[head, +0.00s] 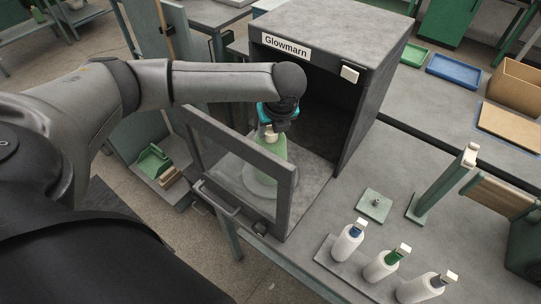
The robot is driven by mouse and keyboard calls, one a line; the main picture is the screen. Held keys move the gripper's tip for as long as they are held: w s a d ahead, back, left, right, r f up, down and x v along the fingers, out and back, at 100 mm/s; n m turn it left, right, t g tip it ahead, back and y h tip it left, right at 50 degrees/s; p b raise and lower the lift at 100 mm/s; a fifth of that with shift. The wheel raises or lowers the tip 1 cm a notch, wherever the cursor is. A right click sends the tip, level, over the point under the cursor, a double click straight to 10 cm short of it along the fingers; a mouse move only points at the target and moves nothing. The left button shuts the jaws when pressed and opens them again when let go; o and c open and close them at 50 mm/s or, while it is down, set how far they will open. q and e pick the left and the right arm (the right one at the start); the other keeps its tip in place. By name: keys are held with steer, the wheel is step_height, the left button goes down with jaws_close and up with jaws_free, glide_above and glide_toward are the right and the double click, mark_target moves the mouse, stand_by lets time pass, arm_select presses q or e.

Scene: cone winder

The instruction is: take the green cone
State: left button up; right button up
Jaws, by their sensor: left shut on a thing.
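The pale green cone (280,148) is at the open front of the dark grey box labelled Glowmarn (335,48). My left gripper (270,131) comes down from above and is shut on the top of the cone. The cone's lower part shows through the glazed door (240,140), which stands open. A pale round base (260,186) shows under the cone through the glass; I cannot tell whether the cone touches it. My right gripper is not in view.
On the bench in front stand several white bottles (347,244) on a grey strip. A small square plate with a peg (375,204) and a green post (437,186) stand right of the box. Blue (453,69) and green (414,55) trays lie behind.

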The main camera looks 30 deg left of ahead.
arm_select(q)
jaws_close()
steer(key=shift+r, duration=0.1)
